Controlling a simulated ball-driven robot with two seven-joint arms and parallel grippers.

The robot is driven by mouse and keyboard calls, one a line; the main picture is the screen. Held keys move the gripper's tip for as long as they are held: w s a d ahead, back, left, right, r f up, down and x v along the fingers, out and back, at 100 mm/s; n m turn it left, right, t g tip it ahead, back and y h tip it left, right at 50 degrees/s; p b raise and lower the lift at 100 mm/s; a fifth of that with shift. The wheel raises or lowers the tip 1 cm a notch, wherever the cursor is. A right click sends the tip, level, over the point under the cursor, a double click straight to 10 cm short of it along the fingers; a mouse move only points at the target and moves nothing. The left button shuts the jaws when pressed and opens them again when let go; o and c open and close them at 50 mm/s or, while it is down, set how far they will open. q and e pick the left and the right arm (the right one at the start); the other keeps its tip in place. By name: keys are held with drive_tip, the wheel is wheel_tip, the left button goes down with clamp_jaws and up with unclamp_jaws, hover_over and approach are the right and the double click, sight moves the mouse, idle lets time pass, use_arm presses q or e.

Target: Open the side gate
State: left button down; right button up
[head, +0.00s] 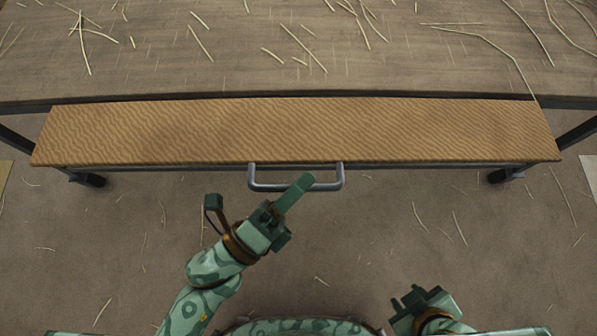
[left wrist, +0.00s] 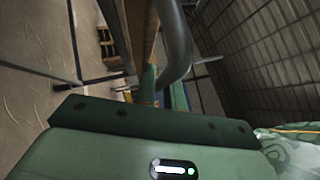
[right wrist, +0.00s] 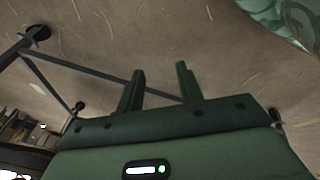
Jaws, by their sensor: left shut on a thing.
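The side gate (head: 300,130) is a long tan board with wavy grain along the near edge of the table. A grey metal U-shaped handle (head: 268,187) sticks out from the middle of its front edge. My right gripper (head: 408,299) is low at the right, away from the gate. In the right wrist view its two fingers (right wrist: 158,82) stand apart with nothing between them.
The grey wooden table top (head: 230,60) behind the gate carries scattered straw pieces. Dark legs with caster wheels (head: 505,175) stand under both ends. The brown floor (head: 400,225) in front is open, with loose straw.

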use_arm(q)
drive_tip(key=shift+f+m, duration=0.25)
drive_tip(key=shift+m, duration=0.05)
use_arm(e)
drive_tip(key=shift+w+a+r+t, duration=0.3)
drive_tip(key=shift+w+a+r, duration=0.05)
drive_tip(key=shift+w+a, duration=0.2)
use_arm(q)
drive_tip(key=c, duration=1.5)
unclamp_jaws()
